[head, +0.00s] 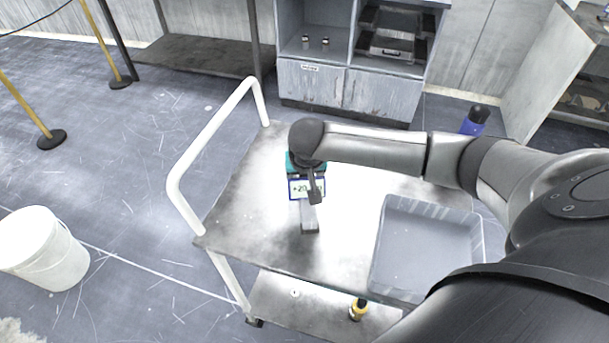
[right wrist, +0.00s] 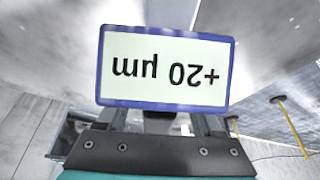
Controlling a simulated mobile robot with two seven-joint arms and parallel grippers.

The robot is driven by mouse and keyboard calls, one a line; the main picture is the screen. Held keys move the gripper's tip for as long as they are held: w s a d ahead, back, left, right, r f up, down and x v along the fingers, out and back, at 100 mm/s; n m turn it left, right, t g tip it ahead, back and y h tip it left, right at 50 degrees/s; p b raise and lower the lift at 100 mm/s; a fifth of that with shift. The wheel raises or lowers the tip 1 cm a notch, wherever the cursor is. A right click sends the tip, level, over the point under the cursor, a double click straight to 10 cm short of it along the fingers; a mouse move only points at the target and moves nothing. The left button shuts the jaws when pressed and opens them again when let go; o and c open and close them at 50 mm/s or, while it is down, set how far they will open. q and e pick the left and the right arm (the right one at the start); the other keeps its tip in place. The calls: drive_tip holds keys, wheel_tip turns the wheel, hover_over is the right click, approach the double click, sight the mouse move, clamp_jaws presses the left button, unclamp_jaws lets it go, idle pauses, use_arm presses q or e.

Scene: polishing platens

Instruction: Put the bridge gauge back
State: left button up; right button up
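The bridge gauge shows a blue-framed display (head: 303,188) reading +20 in the head view, with a grey block-like part (head: 310,222) below it over the cart top. In the right wrist view its display (right wrist: 164,68) is upside down and reads +20 µm. My right gripper (head: 312,190) reaches down at the gauge from above. Its fingers run behind the display in the wrist view, so their tips and any grip are hidden. I cannot tell whether the gauge touches the cart. My left gripper is not in view.
The metal cart (head: 243,222) has a white handle (head: 205,138) at its left. A grey tray (head: 425,250) sits on its right side. A cabinet (head: 312,82) stands behind, a white bucket (head: 42,250) at left. A blue bottle (head: 474,120) stands behind my arm.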

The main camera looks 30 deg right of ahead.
sight(306, 177)
drive_tip(key=p+v, duration=0.3)
drive_tip(key=v, duration=0.8)
drive_tip(key=shift+r, duration=0.25)
drive_tip(key=shift+s+a+r, duration=0.1)
drive_tip(key=shift+s+r, duration=0.1)
drive_tip(key=shift+r, duration=0.15)
drive_tip(key=shift+a+f, duration=0.1)
